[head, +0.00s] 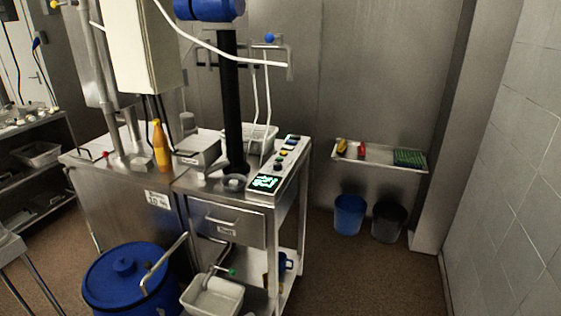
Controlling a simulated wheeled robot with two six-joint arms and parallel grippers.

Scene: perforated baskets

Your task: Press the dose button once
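A narrow control panel (273,174) runs along the right edge of the steel worktop. At its near end is a lit display (264,182) with green characters. Behind the display is a row of small buttons, including a dark one (277,168) and a yellow one (284,153). Their labels are too small to read, so I cannot tell which is the dose button. Neither of my grippers is in the head view.
The steel worktop (205,181) carries an orange bottle (160,146) and a black column (232,110). A blue lidded drum (120,284) and a pale basket (212,297) stand in front. A wall shelf (375,155) and two bins are right. Floor right of the unit is clear.

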